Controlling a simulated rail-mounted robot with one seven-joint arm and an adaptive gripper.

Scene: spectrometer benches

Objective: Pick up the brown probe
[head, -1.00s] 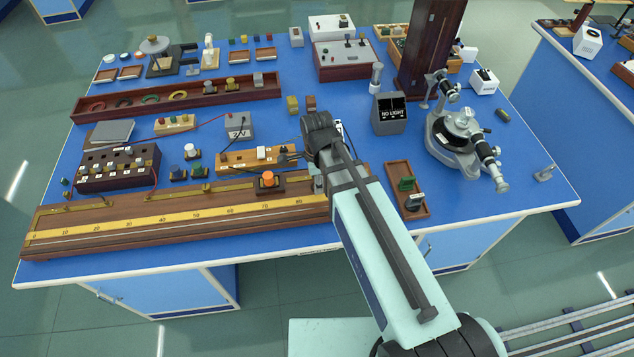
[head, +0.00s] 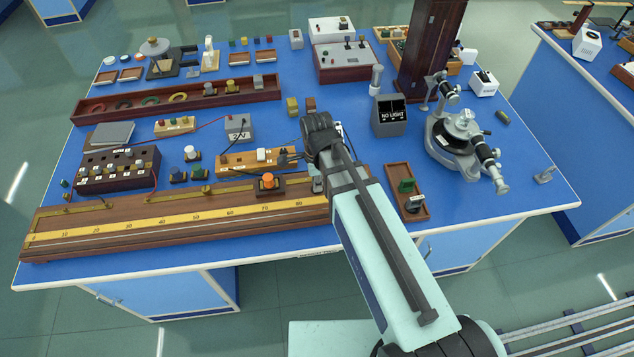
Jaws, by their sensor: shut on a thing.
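My gripper (head: 320,139) is a dark shape at the far end of my pale green arm, above the blue bench and to the right of the wooden board with black leads. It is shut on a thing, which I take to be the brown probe. My own wrist and arm hide the fingertips and the held thing, so I cannot see the probe's pose or whether it touches the bench.
A long wooden metre scale (head: 180,222) lies along the front edge. A wooden terminal board (head: 236,163) is left of my gripper. A "NO LIGHT" box (head: 390,115), a spectrometer (head: 458,140) and a small wooden tray (head: 397,172) are to the right. Blue bench shows between them.

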